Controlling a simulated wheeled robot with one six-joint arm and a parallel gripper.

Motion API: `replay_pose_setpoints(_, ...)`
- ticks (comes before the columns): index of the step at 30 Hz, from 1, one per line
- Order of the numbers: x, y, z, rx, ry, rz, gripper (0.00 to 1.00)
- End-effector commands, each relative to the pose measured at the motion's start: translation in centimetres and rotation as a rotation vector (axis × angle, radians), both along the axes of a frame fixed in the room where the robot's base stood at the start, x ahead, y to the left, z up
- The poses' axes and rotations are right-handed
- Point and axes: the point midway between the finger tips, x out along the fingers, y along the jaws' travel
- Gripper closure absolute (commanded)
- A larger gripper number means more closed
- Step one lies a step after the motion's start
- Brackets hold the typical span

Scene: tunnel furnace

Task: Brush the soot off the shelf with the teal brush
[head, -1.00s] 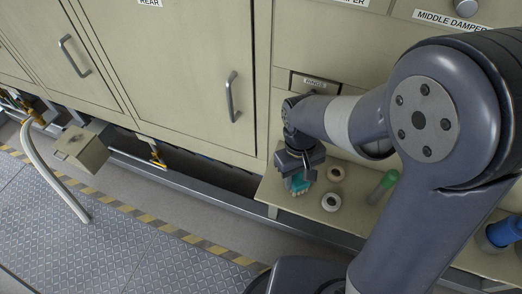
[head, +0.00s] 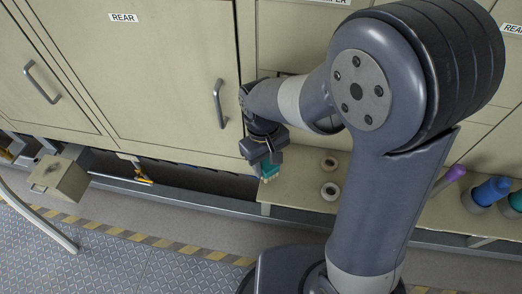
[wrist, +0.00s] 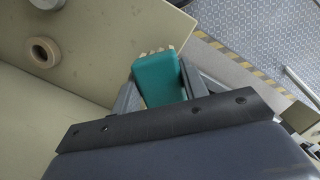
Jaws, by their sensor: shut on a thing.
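My gripper (head: 262,152) is shut on the teal brush (head: 269,171). In the head view it hangs over the left end of the beige shelf (head: 302,181). In the wrist view the teal brush (wrist: 158,80) sits between the two fingers (wrist: 160,92), with its pale bristles pointing away from the gripper. The beige shelf (wrist: 95,28) lies beyond it at upper left, and floor shows past its edge. Part of the shelf is hidden behind my arm.
Two pale rings (head: 329,163) (head: 331,191) lie on the shelf right of the brush. A blue-capped thing (head: 491,190) and a purple-ended thing (head: 455,173) stand further right. A beige box (head: 60,180) with a dark patch is at left. A cabinet door handle (head: 219,104) juts out nearby.

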Motion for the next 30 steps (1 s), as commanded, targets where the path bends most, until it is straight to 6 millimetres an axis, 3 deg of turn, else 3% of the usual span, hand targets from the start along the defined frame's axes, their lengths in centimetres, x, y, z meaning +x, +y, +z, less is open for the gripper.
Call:
replay_pose_setpoints(18, 0.6, -0.6, 5.6, -0.001, 0.002, -0.006, 0.8)
replay_pose_setpoints(30, 0.6, -0.6, 5.7, -0.001, 0.002, -0.007, 0.8)
